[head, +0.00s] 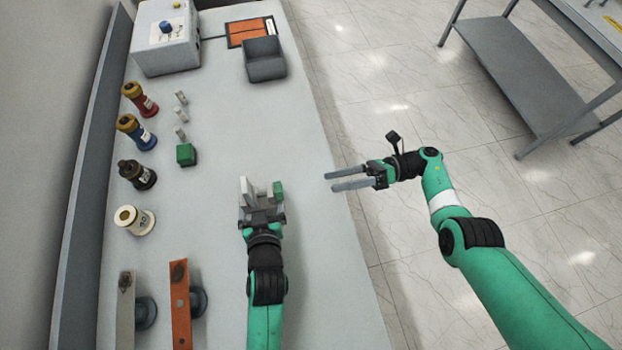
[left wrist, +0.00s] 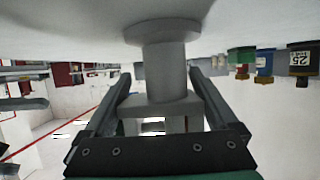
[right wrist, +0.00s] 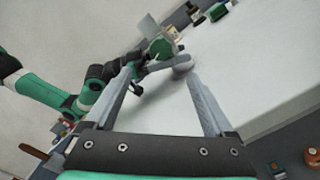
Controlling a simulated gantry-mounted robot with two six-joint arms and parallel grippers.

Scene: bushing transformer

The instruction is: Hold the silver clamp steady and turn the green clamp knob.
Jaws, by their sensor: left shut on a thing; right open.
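The silver clamp (head: 247,190) stands on the table, between the fingers of my left gripper (head: 262,200). In the left wrist view the clamp (left wrist: 165,72) shows as a grey post with a round base, with a finger on either side. The green clamp knob (head: 278,189) is on the clamp's right side; it also shows in the right wrist view (right wrist: 160,47). In the right wrist view the knob lies ahead, between and beyond the fingertips.
Several bushings (head: 137,173) stand along the table's left side, beside small grey pieces and a green block (head: 186,154). Orange (head: 181,310) and grey bars lie front left. A grey bin (head: 265,60) and white box (head: 165,40) are at the back. The middle is clear.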

